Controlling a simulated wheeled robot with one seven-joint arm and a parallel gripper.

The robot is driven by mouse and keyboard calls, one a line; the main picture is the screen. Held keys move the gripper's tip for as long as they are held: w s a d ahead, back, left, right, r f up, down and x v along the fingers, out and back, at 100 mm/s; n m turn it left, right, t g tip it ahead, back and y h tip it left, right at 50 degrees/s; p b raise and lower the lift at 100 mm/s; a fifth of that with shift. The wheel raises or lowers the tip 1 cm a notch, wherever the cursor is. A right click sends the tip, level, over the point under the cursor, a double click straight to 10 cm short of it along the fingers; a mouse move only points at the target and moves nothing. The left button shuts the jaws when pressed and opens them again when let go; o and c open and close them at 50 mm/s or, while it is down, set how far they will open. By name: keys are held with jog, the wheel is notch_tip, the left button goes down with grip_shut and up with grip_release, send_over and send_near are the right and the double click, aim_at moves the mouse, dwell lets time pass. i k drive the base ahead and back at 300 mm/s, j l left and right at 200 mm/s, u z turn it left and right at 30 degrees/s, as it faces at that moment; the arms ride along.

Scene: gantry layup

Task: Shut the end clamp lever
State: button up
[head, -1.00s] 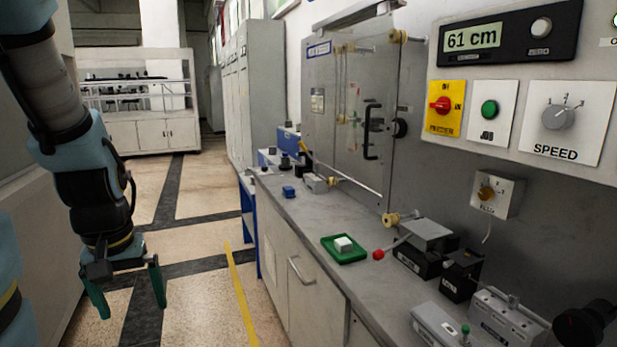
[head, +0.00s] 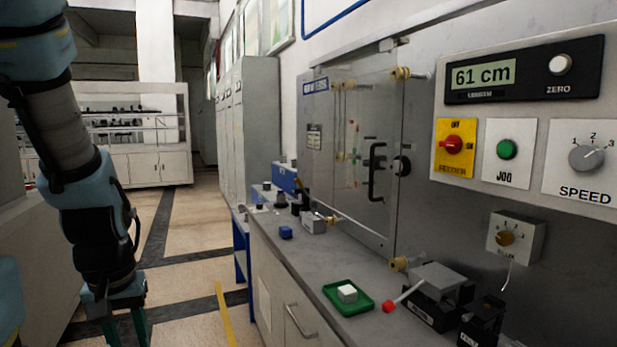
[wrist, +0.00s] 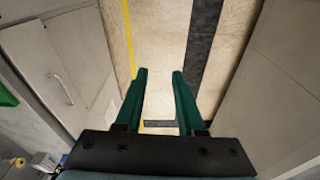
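A lever with a red knob (head: 388,306) sticks out to the left, slightly raised, from a dark clamp block with a grey top plate (head: 443,277) on the bench. A second, yellowish lever (head: 299,184) stands tilted at the far end of the bench, by a small grey block (head: 313,223). I cannot tell from the labels which is the end clamp. My gripper (head: 125,325) hangs at the lower left, over the floor and well away from the bench. In the wrist view my gripper (wrist: 158,75) has its green fingers apart, with only floor between them.
A clear door (head: 345,150) and control panel (head: 520,120) line the wall. The floor left of the bench is clear.

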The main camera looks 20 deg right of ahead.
aim_at(305, 191)
jog(key=i+z, duration=0.15)
jog(key=i, duration=0.4)
jog(key=i+j+z, duration=0.2)
jog(key=i, duration=0.3)
jog(key=i+z, duration=0.15)
jog(key=i, duration=0.4)
jog(key=i+j+z, duration=0.15)
jog(key=i, duration=0.35)
jog(key=i+j+z, duration=0.2)
jog(key=i+j, duration=0.2)
jog(key=i+j+z, duration=0.15)
jog(key=i+j, duration=0.2)
jog(key=i, duration=0.25)
